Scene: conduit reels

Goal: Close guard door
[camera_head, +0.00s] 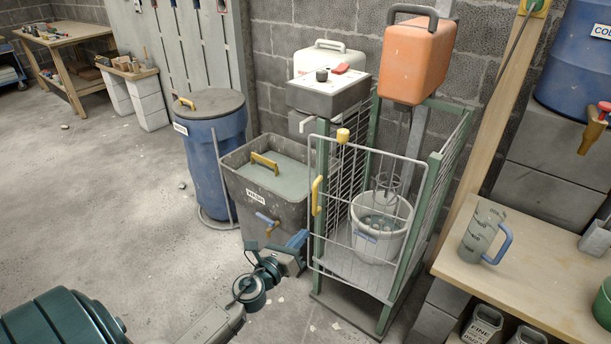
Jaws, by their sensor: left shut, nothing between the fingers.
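The guard door (358,200) is a pale wire-frame gate across the front of a green-posted cage (409,235). Its upright yellow handle (317,196) is on its left edge, close to the cage's front left post. A small gap may remain there; I cannot tell if the door is fully against the post. A yellow knob (343,135) sits near the door's top. A white bucket (377,244) stands inside the cage, behind the bars. My left gripper (300,243) is shut and empty, low to the left of the door, below the handle. My right gripper is not in view.
A grey bin (262,205) with a yellow-handled lid stands left of the cage, just behind my left gripper. A blue barrel (213,150) is farther left. A wooden bench (535,270) with a jug is at the right. Open floor lies to the left.

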